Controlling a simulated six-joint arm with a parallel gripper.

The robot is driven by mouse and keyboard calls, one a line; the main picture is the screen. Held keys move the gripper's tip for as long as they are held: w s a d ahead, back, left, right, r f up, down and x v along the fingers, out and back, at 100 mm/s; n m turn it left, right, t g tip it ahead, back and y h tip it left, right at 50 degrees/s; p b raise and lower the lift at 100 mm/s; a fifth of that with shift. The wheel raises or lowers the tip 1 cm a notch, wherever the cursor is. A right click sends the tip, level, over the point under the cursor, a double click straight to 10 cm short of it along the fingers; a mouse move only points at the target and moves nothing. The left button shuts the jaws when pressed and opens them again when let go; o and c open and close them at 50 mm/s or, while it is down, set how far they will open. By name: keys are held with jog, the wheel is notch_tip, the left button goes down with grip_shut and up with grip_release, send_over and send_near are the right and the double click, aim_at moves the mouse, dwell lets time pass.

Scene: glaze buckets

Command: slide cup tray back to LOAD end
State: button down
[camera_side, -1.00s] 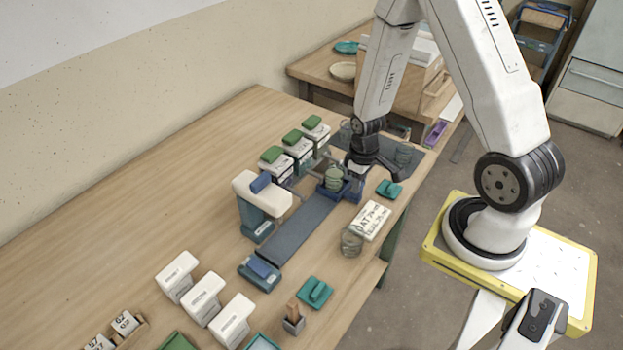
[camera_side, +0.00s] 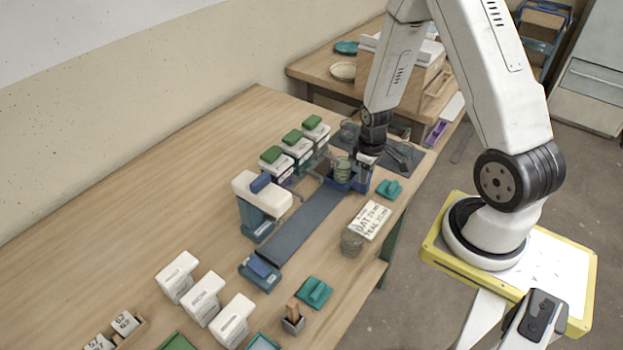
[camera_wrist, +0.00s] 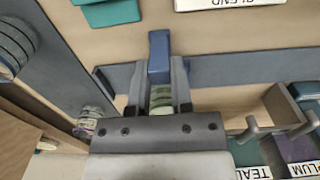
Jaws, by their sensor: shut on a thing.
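The blue cup tray (camera_side: 356,184) sits at the far end of the dark blue rail (camera_side: 300,230) in the side view, with a stack of green cups (camera_side: 343,171) in it. My gripper (camera_side: 369,160) is down at the tray's right side. In the wrist view, my gripper (camera_wrist: 160,68) is shut on an upright blue handle (camera_wrist: 159,50), which looks like part of the tray. The green cups (camera_wrist: 161,97) show just behind the handle, partly hidden by my gripper. The rail (camera_wrist: 250,68) runs across the wrist view.
White dispensers with green lids (camera_side: 298,145) stand close left of the tray. A white-and-teal machine (camera_side: 262,205) straddles the rail's left side. A dark mat (camera_side: 405,155) lies beyond the tray.

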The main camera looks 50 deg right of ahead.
jog(key=shift+w+d, duration=0.1)
jog(key=shift+d, duration=2.6)
jog(key=c, duration=0.6)
grip_release()
notch_tip(320, 180, up, 7)
jog(key=shift+a, duration=0.15)
